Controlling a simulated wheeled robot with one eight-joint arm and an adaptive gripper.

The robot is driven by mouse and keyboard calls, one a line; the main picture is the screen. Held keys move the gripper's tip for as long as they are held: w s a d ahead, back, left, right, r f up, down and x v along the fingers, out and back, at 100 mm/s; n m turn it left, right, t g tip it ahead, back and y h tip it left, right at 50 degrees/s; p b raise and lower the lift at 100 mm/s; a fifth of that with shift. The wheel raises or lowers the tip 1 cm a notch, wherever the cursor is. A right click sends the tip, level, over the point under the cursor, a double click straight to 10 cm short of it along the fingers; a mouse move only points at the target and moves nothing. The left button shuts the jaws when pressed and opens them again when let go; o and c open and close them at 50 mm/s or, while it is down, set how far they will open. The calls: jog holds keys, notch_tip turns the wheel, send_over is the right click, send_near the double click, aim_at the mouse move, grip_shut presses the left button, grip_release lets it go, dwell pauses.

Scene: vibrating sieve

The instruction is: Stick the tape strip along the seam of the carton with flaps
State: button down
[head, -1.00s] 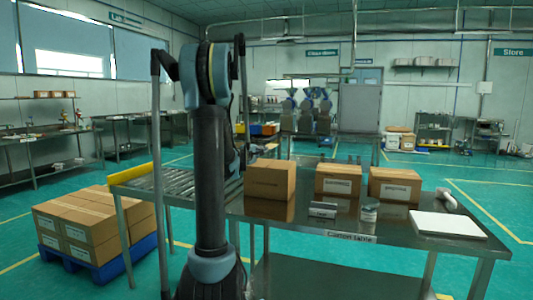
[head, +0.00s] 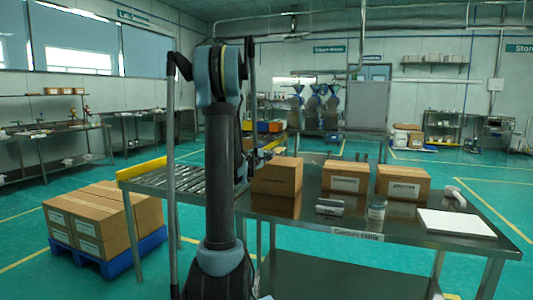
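I cannot tell which carton has flaps, and I cannot make out a seam. No tape strip can be made out. A small grey-white block (head: 330,207) and a small jar (head: 376,209) stand in front of the middle carton. My own arm rises left of the table. My gripper is not in view.
The carton table (head: 400,238) has a white flat board (head: 455,222) and a white hand-held device (head: 454,195) at its right. A roller conveyor (head: 185,177) adjoins at the left. Stacked cartons (head: 92,215) sit on a blue pallet (head: 120,260). Green floor is open at the right.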

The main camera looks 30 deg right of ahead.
aim_at(269, 165)
jog(key=shift+f, duration=1.85)
jog(key=shift+s, duration=0.15)
jog(key=c, duration=1.7)
grip_release()
jog(key=shift+r, duration=0.15)
jog(key=shift+r, duration=3.85)
